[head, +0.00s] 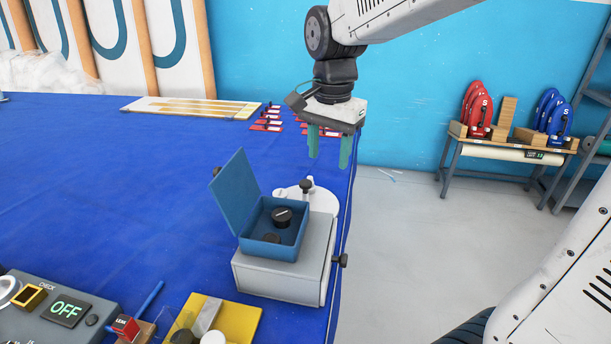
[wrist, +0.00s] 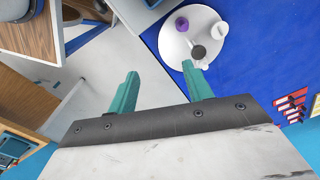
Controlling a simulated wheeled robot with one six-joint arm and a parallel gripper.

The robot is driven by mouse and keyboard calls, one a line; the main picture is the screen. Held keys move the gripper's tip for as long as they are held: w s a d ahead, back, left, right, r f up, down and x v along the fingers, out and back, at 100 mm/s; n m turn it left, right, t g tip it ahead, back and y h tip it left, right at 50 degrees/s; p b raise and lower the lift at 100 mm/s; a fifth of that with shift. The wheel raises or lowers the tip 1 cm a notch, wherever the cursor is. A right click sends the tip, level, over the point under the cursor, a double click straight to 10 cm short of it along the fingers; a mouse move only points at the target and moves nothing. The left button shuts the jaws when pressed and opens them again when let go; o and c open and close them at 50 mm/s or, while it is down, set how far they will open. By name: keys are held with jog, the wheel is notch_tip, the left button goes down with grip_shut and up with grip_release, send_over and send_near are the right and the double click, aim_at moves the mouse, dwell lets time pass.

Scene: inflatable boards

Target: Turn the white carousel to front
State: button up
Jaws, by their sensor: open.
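The white carousel (head: 327,198) is a round white disc near the right edge of the blue table, partly hidden in the head view behind an open blue box. The wrist view shows more of the carousel (wrist: 173,45), with a purple-topped item (wrist: 181,24), a dark round item (wrist: 198,51) and a white item (wrist: 219,30) on it. My gripper (head: 330,155) is open and empty, with teal fingers pointing down, above and slightly beyond the carousel. In the wrist view my gripper (wrist: 160,72) is apart from the disc, which lies past the right fingertip.
The blue box (head: 275,247) with a raised lid sits on a grey block (head: 285,278) in front of the carousel. A black knob (head: 340,260) sticks out at the block's right. Red pieces (head: 268,122) lie farther back. Grey floor (head: 400,230) is open to the right.

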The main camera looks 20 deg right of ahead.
aim_at(305, 182)
jog(key=w+f+m, duration=0.1)
jog(key=w, duration=0.1)
jog(key=w+a+f+m, duration=0.1)
jog(key=w, duration=0.2)
jog(key=w+f+m, duration=0.1)
jog(key=w+m, duration=0.1)
jog(key=w, duration=0.1)
jog(key=shift+w+a+f, duration=0.15)
jog(key=shift+w+f, duration=0.05)
jog(key=shift+f, duration=0.15)
jog(key=shift+w+f+m, duration=0.15)
jog(key=shift+f+m, duration=0.1)
jog(key=shift+m, duration=0.05)
notch_tip(305, 182, down, 7)
jog(key=shift+f, duration=0.2)
grip_shut()
